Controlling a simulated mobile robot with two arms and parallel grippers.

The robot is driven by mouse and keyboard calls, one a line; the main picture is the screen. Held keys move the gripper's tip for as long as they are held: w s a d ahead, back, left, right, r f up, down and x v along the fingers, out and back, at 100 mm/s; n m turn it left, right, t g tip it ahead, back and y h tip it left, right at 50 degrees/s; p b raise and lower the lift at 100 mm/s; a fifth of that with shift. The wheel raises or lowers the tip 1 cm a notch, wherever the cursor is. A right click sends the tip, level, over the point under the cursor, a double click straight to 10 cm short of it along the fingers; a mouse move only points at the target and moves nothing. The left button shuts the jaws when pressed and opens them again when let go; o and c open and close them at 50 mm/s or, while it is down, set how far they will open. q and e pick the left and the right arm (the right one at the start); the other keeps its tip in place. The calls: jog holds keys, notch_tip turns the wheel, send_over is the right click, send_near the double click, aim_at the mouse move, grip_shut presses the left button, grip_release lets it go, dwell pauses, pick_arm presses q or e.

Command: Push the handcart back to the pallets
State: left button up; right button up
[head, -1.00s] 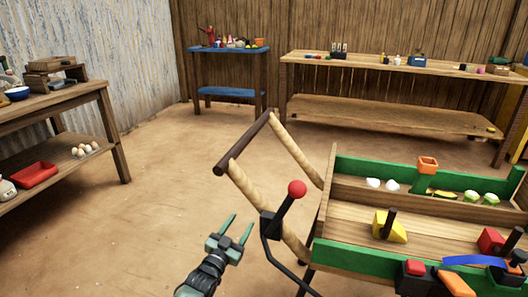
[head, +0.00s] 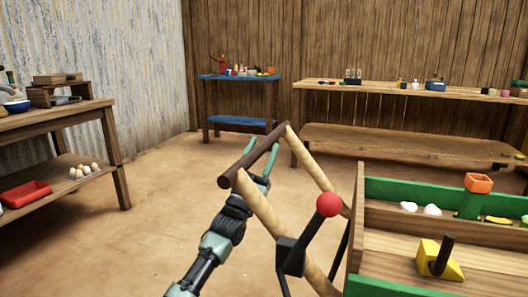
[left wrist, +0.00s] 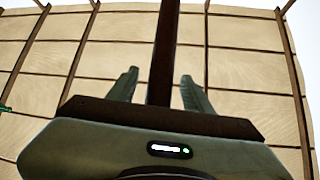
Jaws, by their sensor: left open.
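The handcart has two pale wooden shafts joined by a dark crossbar (head: 237,169), and a green-sided tray (head: 420,194) at the right. A black lever with a red knob (head: 328,204) stands beside the near shaft. My left gripper (head: 262,147) is at the crossbar, fingers open, one showing on each side of it. In the left wrist view the dark bar (left wrist: 166,55) runs between the two open fingers (left wrist: 158,88), which do not close on it. My right gripper is out of view. I see no pallets.
The tray holds a yellow block (head: 437,261), an orange pot (head: 478,183) and white egg-like things. A wooden table (head: 62,113) stands left, a blue-topped table (head: 240,78) and a long bench (head: 420,92) at the back. The dirt floor between is clear.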

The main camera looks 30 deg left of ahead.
pick_arm(q)
jog(key=shift+w+r, duration=0.4)
grip_shut()
dwell(1.2)
